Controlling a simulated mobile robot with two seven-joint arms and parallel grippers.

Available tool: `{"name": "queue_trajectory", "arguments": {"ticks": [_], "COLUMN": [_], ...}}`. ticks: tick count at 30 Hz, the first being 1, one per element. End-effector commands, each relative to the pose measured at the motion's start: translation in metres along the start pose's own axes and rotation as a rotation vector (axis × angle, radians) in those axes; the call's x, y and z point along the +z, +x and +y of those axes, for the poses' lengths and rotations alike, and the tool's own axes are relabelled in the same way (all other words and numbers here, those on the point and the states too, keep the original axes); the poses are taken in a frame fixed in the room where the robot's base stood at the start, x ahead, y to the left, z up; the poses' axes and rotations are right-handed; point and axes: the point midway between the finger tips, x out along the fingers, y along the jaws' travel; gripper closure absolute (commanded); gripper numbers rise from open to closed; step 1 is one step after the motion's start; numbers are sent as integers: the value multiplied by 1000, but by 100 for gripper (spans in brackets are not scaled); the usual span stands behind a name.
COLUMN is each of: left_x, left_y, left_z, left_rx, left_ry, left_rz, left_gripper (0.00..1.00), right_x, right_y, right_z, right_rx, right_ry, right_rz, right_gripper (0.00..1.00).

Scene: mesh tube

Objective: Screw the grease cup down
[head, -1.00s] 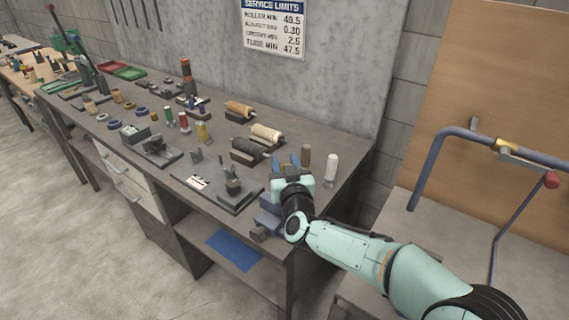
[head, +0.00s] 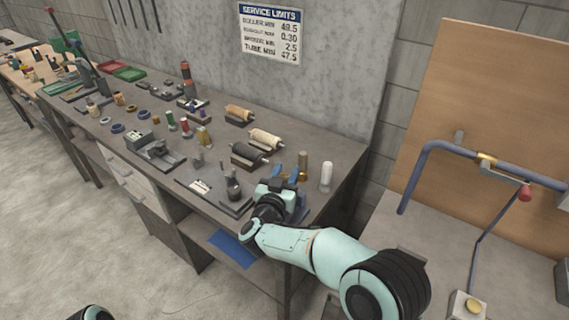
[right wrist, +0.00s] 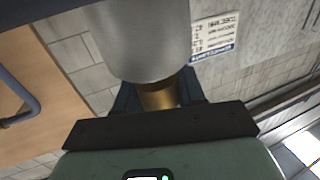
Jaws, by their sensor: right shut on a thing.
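My right gripper (head: 284,174) is over the bench's right end, its blue fingers pointing toward the wall. In the right wrist view the gripper (right wrist: 158,98) is shut on a brass-coloured piece (right wrist: 158,97). A wide pale grey cylinder (right wrist: 142,40) overlaps this piece nearer the camera; I cannot tell whether they are joined. I cannot tell for certain which thing is the grease cup. My left gripper is out of view.
At right are a blue bent tube frame (head: 415,178) with a red knob (head: 525,193), and a pale box with a brass-coloured top (head: 466,306). The floor at left is clear.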

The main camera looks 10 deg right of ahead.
Motion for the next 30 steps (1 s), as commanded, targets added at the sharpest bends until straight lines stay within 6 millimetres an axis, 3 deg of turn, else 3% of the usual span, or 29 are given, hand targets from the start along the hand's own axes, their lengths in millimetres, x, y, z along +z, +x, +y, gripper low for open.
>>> {"name": "queue_trajectory", "arguments": {"ticks": [3,15,30], "left_x": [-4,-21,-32], "left_y": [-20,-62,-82], "left_z": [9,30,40], "left_rx": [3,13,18], "left_ry": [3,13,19], "left_rz": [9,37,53], "left_gripper": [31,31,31], "right_x": [-5,-5,-2], "right_y": [0,0,-2], "right_z": [-1,5,10], "right_rx": [109,423,570], "right_ry": [0,3,3], "right_rz": [2,3,3], "right_gripper": [92,92,92]}}
